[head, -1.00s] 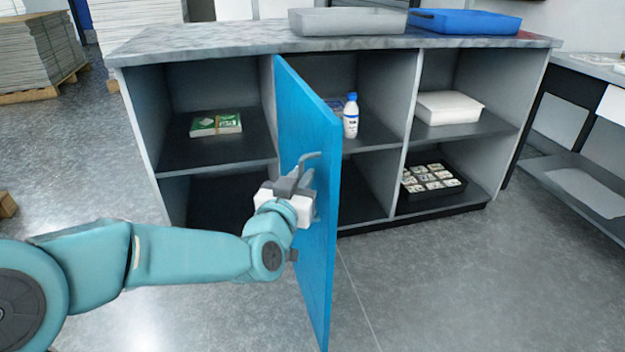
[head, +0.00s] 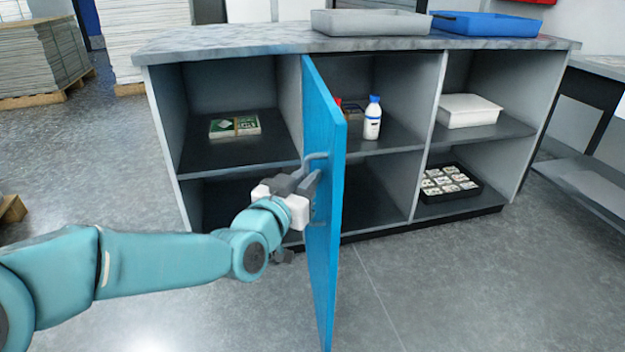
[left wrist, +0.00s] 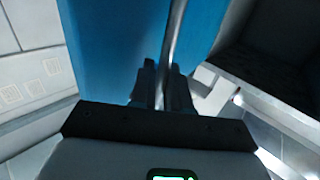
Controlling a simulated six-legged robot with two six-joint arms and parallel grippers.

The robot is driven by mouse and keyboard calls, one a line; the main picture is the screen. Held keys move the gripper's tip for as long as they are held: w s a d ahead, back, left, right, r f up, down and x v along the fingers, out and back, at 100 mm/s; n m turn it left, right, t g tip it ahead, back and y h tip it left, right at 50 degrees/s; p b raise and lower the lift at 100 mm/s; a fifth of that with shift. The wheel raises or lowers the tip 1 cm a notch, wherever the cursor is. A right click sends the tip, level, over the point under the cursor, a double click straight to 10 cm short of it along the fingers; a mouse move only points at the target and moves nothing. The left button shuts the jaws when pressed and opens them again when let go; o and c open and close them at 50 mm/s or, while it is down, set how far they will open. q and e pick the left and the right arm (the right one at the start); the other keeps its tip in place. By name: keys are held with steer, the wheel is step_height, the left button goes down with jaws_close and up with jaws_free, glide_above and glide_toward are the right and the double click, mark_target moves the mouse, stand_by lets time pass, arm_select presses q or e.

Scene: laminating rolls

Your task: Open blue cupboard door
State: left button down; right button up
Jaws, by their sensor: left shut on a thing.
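The blue cupboard door (head: 326,240) stands swung out from the grey cupboard (head: 230,165), seen almost edge-on in the head view. Its grey bar handle (head: 316,158) is on the door's left face. My left gripper (head: 308,184) is at the handle and shut on it. In the left wrist view the handle (left wrist: 174,45) runs down between the dark fingers (left wrist: 160,85), with the blue door (left wrist: 120,45) behind. My right gripper is not in view.
Open shelves hold a green-topped stack (head: 235,127), a white bottle (head: 373,118), a white box (head: 468,110) and a black tray (head: 470,190). Grey (head: 370,22) and blue (head: 487,23) trays sit on top. Floor at front right is clear.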

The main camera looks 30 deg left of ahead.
arm_select(q)
steer(key=shift+s+a+r, duration=0.1)
steer(key=shift+a+r, duration=0.15)
steer(key=shift+a, duration=0.35)
steer(key=c, duration=1.3)
jaws_free()
steer(key=shift+w+f, duration=0.2)
steer(key=shift+c, duration=0.2)
steer(key=shift+d+f, duration=0.1)
steer(key=shift+d, duration=0.05)
steer(key=shift+s, duration=0.15)
